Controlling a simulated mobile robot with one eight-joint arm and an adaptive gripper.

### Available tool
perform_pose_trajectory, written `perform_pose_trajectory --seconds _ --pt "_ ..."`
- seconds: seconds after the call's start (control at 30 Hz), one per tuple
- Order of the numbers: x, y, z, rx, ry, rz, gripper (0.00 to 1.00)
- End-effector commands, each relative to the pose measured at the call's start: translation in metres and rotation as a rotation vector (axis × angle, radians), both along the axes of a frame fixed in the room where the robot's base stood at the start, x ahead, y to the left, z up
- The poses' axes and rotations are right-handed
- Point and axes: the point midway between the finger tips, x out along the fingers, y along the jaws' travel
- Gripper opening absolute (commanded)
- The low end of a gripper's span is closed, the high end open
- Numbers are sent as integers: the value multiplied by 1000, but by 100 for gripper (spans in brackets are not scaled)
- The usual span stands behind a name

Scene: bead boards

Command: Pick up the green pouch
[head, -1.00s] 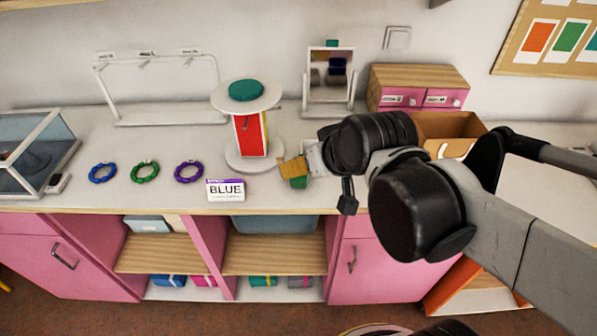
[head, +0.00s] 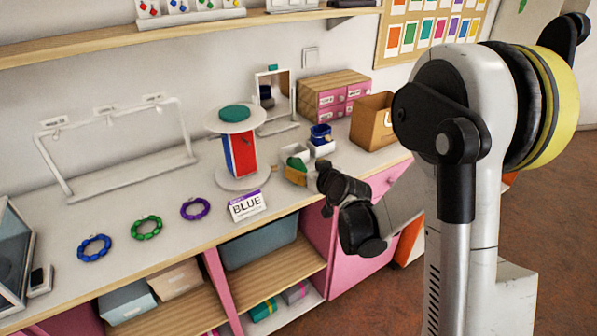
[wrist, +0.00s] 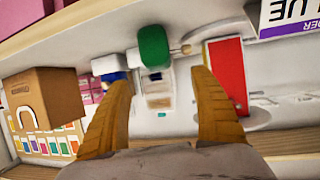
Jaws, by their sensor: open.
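A green pouch (head: 296,162) sits at a white box or stand on the counter, between the round display stand and the cardboard box. It also shows in the wrist view as a rounded green shape (wrist: 153,47), beyond the fingertips and roughly between them. My gripper (head: 294,177) has yellow-brown fingers and is just in front of the pouch in the head view, partly covering its lower part. In the wrist view the fingers (wrist: 161,78) are spread with nothing between them. I cannot tell whether they touch the pouch.
The display stand (head: 240,152) with a teal top is left of the gripper. A BLUE sign (head: 247,206) stands in front of it. A blue item (head: 320,132) in a white holder, a cardboard box (head: 372,120) and a mirror (head: 270,92) are nearby. Bead rings (head: 146,228) lie left.

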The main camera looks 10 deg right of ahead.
Motion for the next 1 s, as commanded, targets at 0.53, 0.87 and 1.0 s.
perform_pose_trajectory --seconds 0.53,0.87,1.0 --pt "76 8 -31 2 1 1 74" --pt "89 10 -33 0 1 1 74" --pt "89 10 -33 0 2 1 47"
